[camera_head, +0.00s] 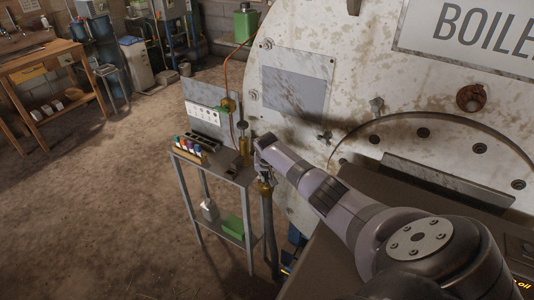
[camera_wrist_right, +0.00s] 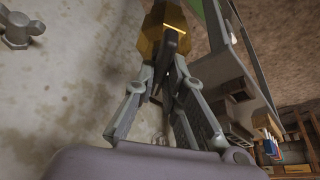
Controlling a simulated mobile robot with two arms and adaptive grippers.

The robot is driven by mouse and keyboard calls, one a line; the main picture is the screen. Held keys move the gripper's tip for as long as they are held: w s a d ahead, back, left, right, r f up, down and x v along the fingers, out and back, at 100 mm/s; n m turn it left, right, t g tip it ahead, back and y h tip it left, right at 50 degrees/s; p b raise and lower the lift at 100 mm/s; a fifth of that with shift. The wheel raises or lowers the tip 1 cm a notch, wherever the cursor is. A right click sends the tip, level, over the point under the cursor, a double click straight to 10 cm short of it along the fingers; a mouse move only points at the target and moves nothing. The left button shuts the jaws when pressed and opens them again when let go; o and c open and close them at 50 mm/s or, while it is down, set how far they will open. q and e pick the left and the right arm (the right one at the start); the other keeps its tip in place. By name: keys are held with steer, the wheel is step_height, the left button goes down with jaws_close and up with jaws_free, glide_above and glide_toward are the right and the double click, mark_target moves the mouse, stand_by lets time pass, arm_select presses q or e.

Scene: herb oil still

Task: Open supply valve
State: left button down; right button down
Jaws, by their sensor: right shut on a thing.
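The supply valve shows in the right wrist view as a brass hex body (camera_wrist_right: 163,28) with a dark lever-like handle (camera_wrist_right: 168,47) on it. My right gripper (camera_wrist_right: 166,72) has its fingers closed together on that dark handle. In the head view my right gripper (camera_head: 263,172) is at the end of the arm, small and partly hidden by the wrist. The brass valve body (camera_head: 265,187) shows just below it, on top of a vertical pipe (camera_head: 268,220) beside the boiler. The handle's exact angle is hard to tell. My left gripper is not in view.
The pale, stained boiler (camera_head: 350,90) stands close behind my right arm. A small metal stand (camera_head: 222,165) with colored-cap bottles (camera_head: 190,150) and a green box (camera_head: 232,228) is just left of the valve. A wooden workbench (camera_head: 45,62) is far left. The floor between is clear.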

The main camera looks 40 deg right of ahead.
steer(key=m, duration=0.3)
steer(key=shift+w+a+f+g+h, duration=0.1)
steer(key=shift+g+h, duration=0.2)
steer(key=shift+g, duration=0.1)
steer(key=shift+m+g+h+b, duration=0.3)
steer(key=shift+m+g+b, duration=0.5)
steer(key=shift+m+b, duration=0.9)
steer(key=shift+m, duration=0.4)
steer(key=shift+p, duration=0.3)
steer(key=c, duration=1.7)
jaws_free()
steer(key=shift+o, duration=0.2)
steer(key=v, duration=1.2)
